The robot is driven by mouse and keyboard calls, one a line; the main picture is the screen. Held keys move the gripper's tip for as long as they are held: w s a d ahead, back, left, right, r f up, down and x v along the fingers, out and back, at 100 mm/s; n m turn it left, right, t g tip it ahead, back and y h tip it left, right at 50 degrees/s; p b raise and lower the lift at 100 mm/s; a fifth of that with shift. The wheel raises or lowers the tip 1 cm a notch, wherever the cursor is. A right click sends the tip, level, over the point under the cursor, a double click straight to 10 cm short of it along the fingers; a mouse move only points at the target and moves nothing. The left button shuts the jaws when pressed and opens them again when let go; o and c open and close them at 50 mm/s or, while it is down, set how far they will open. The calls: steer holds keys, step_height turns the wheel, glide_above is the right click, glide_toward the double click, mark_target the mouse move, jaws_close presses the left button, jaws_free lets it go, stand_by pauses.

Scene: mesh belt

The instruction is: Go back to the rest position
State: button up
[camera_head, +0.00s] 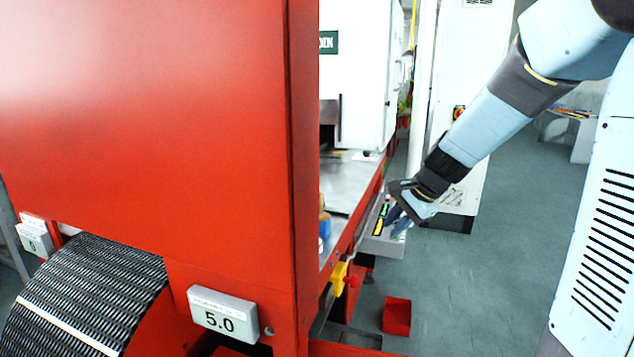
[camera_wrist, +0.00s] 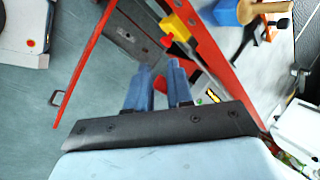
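My gripper (camera_head: 398,226) hangs at the end of my light-blue arm in the head view, right of the red machine (camera_head: 150,110). It overlaps a grey control box (camera_head: 382,243) with coloured buttons; whether it touches the box cannot be told. In the wrist view, the two blue fingers of my gripper (camera_wrist: 158,68) stand apart with a clear gap and nothing between them.
A yellow part (camera_head: 338,275) with a red knob sticks out from the machine's side. A red box (camera_head: 397,315) sits on the floor. The mesh belt (camera_head: 85,290) is at lower left.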

steer(key=s+d+r+n+h, duration=0.1)
steer(key=s+r+n, duration=0.2)
steer(key=s, duration=0.5)
steer(key=s+d+r+n+t+h, duration=0.1)
steer(key=s+d+r+n+h, duration=0.1)
steer(key=s, duration=0.6)
steer(key=s+d+r+n+h, duration=0.1)
steer(key=s+d+r+n, duration=0.1)
steer(key=s+r+n, duration=0.2)
steer(key=s+n, duration=0.2)
steer(key=s, duration=0.2)
steer(key=shift+r+t, duration=0.2)
steer(key=shift+t, duration=0.2)
steer(key=shift+s, duration=0.1)
